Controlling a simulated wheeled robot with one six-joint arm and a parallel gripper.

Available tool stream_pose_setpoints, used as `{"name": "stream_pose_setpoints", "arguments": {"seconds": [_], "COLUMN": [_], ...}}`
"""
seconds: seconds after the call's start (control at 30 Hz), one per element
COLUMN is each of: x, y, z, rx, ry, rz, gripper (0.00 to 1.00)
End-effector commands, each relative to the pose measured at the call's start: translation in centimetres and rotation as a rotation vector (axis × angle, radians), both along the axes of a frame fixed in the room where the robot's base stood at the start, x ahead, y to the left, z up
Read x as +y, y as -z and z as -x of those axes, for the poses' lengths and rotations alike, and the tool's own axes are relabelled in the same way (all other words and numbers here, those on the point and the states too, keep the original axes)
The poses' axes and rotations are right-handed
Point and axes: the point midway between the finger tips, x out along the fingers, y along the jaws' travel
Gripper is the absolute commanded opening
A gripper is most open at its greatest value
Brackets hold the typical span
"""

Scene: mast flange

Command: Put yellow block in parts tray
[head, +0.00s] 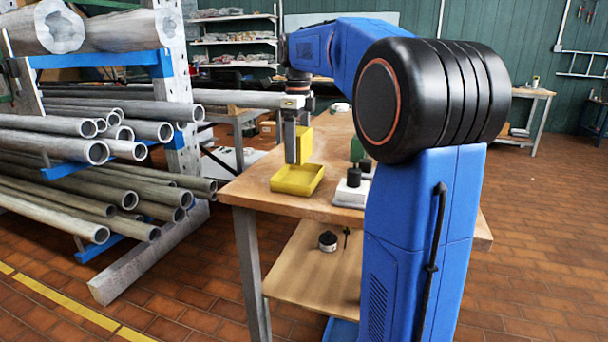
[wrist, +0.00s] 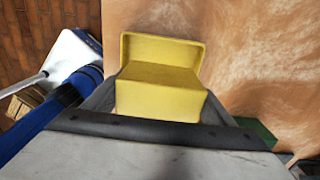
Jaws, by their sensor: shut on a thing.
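The yellow parts tray (head: 297,186) stands on the wooden table near its left front corner. My gripper (head: 291,158) points down over the tray and is shut on the yellow block (head: 305,146). The block is at the tray's back part, and I cannot tell whether it touches the tray. In the wrist view the block (wrist: 160,98) sits between the fingers of my gripper (wrist: 160,108). Beyond it the tray (wrist: 162,47) shows its far part, and the block hides the near part.
A pale base (head: 350,197) with dark knobs and a green object (head: 357,150) stand right of the tray. A rack of metal pipes (head: 90,150) is to the left. The lower shelf (head: 310,275) holds a small dark round part (head: 328,241).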

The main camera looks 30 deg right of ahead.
Motion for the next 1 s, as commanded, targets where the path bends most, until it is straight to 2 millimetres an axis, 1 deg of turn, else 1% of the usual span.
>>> {"name": "stream_pose_setpoints", "arguments": {"seconds": [0.03, 0.1, 0.2, 0.37, 0.63, 0.7, 1.0], "x": [0.0, 0.0, 0.0, 0.0, 0.0, 0.0, 0.0], "y": [0.8, 1.7, 2.5, 3.3, 6.5, 6.9, 7.0], "z": [0.0, 0.1, 0.0, 0.0, 0.0, 0.0, 0.0], "rx": [0.0, 0.0, -0.001, -0.001, -0.001, -0.001, -0.001], "ry": [0.0, 0.0, 0.0, 0.0, 0.0, 0.0, 0.0], "rz": [0.0, 0.0, 0.0, 0.0, 0.001, 0.0, 0.0], "gripper": [0.41, 0.41, 0.41, 0.41, 0.41, 0.41, 0.41]}}
